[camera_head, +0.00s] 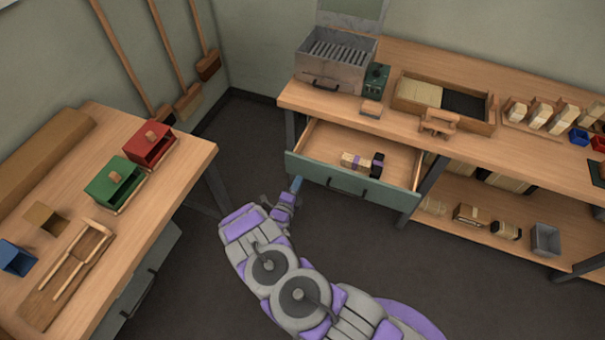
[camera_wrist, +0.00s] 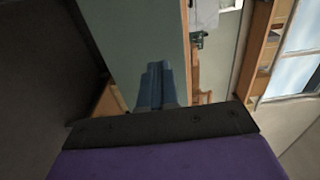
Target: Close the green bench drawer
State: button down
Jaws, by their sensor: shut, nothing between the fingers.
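The green bench drawer (camera_head: 322,177) stands pulled out below the right bench's top. Its dark handle (camera_head: 347,189) is on the front panel. Inside lies a pale block with purple bands and a black end (camera_head: 362,163). My gripper (camera_head: 296,184) is shut and empty, with its blue fingertips at the left part of the drawer front. In the wrist view the blue fingers (camera_wrist: 155,86) point at the grey-green panel (camera_wrist: 140,35). I cannot tell whether they touch it.
The right bench top (camera_head: 440,60) carries a metal box (camera_head: 335,62), a wooden tray (camera_head: 492,115) and brush blocks. A lower shelf (camera_head: 470,228) holds more blocks. The left bench (camera_head: 190,150) holds a red box (camera_head: 150,145) and a green box (camera_head: 114,183).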

aim_at(306, 166)
jog(key=shift+b+x, duration=0.4)
jog(key=shift+x, duration=2.25)
jog(key=shift+w, duration=0.1)
